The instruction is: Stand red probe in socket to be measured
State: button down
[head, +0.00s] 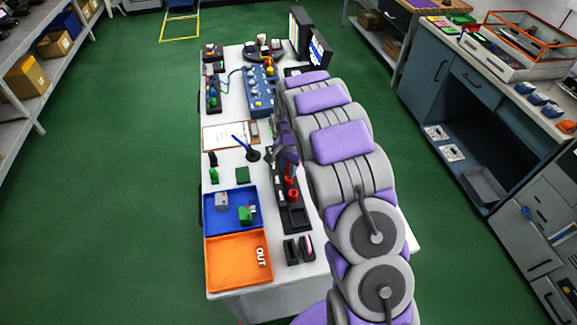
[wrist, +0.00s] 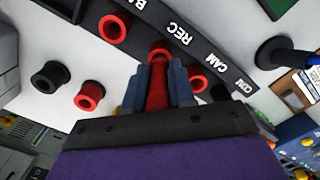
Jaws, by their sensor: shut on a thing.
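My gripper (wrist: 158,88) is shut on the red probe (wrist: 158,78), whose red body shows between the two fingers in the wrist view. The probe's far end is near the black labelled strip (wrist: 215,62), with the words REC, CAM and COM readable. I cannot tell whether it touches anything there. A red ring-shaped socket (wrist: 113,28) is at the strip's left part, near a partly cut-off label. Other red rings (wrist: 90,95) and a black ring (wrist: 50,76) stand on the white surface. In the head view my arm hides most of the gripper.
On the white table, a blue tray (head: 222,221) holds small blocks, and an orange tray (head: 222,268) is marked OUT. A blue control box (head: 261,98), a clipboard (head: 222,137) and a blue pen in a stand (head: 252,155) are farther back. The green floor at left is clear.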

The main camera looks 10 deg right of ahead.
jog(key=shift+f, duration=0.7)
jog(key=c, duration=0.9)
grip_release()
jog(key=shift+o, duration=0.2)
jog(key=r+p, duration=0.1)
jog(key=r, duration=0.4)
jog(key=r+p, duration=0.1)
jog(key=r, duration=0.4)
jog(key=r+p, duration=0.1)
jog(key=r, duration=0.5)
jog(key=shift+w+d, duration=0.2)
jog(key=shift+w, duration=0.1)
jog(key=shift+r, duration=0.65)
jog(key=shift+s, duration=0.1)
